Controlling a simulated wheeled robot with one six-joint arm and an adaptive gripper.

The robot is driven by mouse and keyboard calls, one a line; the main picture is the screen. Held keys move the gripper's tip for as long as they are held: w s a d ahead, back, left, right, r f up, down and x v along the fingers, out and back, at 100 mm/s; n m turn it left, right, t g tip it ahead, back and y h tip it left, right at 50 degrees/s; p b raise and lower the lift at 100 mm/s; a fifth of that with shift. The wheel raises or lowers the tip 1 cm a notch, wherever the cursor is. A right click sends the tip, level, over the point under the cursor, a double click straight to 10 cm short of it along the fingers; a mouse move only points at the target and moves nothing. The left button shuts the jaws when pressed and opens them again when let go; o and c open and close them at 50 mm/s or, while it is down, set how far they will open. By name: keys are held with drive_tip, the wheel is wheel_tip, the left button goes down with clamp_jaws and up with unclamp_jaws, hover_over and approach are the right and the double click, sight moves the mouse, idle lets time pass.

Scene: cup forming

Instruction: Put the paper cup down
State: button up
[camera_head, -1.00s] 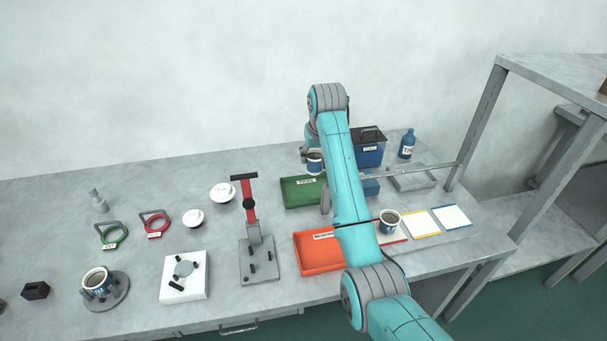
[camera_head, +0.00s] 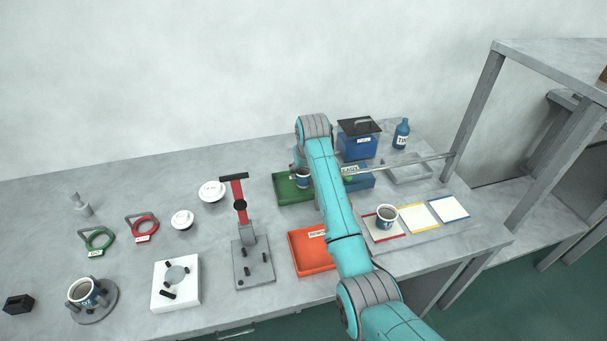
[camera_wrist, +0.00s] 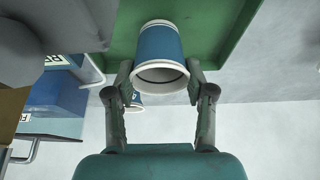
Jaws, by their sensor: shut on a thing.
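My gripper (camera_wrist: 160,85) is shut on a blue paper cup (camera_wrist: 160,45) with white bands; its fingers press on both sides near the rim. In the head view the same cup (camera_head: 303,182) is over the green tray (camera_head: 283,192), partly hidden by my arm. The green tray (camera_wrist: 232,30) fills the background behind the cup in the wrist view. I cannot tell whether the cup touches the tray floor.
An orange tray (camera_head: 311,262) lies nearer. Another filled cup (camera_head: 386,215) stands on a red-edged card, and one (camera_head: 84,291) in a round fixture. A blue lidded box (camera_head: 358,147) and a blue bottle (camera_head: 402,134) stand behind right.

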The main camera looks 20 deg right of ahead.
drive_tip(key=shift+f, duration=0.8)
drive_tip(key=o, duration=0.8)
drive_tip(key=shift+f, duration=0.1)
drive_tip(key=v, duration=1.2)
